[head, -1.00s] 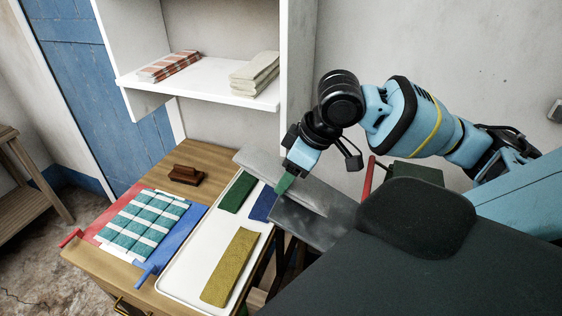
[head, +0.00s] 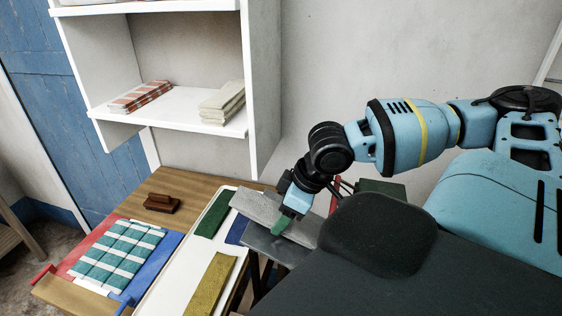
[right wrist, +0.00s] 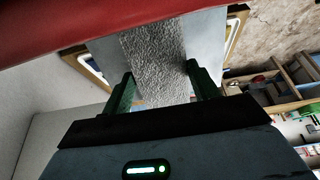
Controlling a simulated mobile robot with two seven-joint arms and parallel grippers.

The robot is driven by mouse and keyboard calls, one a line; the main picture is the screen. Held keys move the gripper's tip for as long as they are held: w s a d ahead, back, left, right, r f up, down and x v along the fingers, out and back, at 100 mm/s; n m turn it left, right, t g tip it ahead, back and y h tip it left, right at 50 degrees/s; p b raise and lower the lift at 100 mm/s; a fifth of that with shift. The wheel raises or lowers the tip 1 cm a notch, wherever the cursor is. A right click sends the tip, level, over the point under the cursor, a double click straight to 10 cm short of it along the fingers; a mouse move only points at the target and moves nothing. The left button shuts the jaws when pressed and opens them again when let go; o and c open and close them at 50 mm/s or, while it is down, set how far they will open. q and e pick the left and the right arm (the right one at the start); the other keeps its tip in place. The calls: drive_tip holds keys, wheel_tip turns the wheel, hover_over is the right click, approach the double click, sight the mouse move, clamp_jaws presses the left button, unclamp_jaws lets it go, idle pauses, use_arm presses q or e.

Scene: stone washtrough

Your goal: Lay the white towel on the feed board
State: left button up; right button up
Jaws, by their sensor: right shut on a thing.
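The white towel (head: 262,207) looks like a long pale grey strip in the head view. My right gripper (head: 284,222), with green fingers, is shut on it near the middle of its length. In the right wrist view the rough-textured towel (right wrist: 155,58) runs between the two fingers of the right gripper (right wrist: 162,88). The grey metal board (head: 270,246), likely the feed board, is just below the towel and partly covered by it. I cannot tell whether they touch. My left gripper is out of view.
A white tray (head: 176,276) holds a green cloth (head: 214,213), a yellow cloth (head: 210,286) and a partly hidden blue cloth (head: 237,231). A teal checked cloth (head: 118,252) and a brown wooden block (head: 161,203) are further left. A shelf (head: 170,113) with folded cloths hangs behind.

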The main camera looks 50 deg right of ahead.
drive_tip(key=o, duration=1.3)
drive_tip(key=shift+r, duration=0.1)
drive_tip(key=v, duration=0.7)
drive_tip(key=shift+s+d+r, duration=0.1)
drive_tip(key=shift+s+r, duration=0.1)
drive_tip(key=shift+r, duration=0.1)
idle(0.7)
